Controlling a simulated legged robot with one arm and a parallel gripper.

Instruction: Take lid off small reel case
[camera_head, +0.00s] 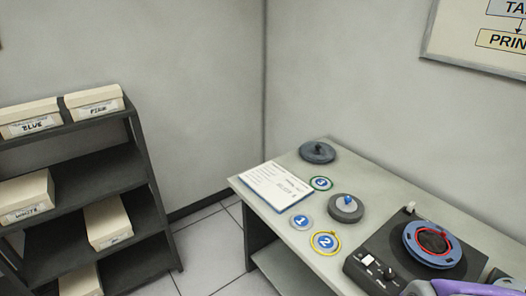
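A small round grey case (346,208) with a blue knob on its lid sits on the desk, left of the dark reel machine. Its lid looks on. A larger round grey case (317,152) with a dark knob lies farther back, also covered. A purple and pale shape (462,288) cuts in at the bottom right edge; it looks like part of my arm or gripper, but most of it is outside the picture. I cannot see any fingertips, and nothing visible touches either case.
The dark machine (379,259) carries a blue reel (409,236) with a red ring. Numbered discs, blue (301,222), yellow-rimmed (326,243) and green-rimmed (321,183), lie beside a paper sheet (275,187) on the grey desk (385,185). A box shelf (100,172) stands left.

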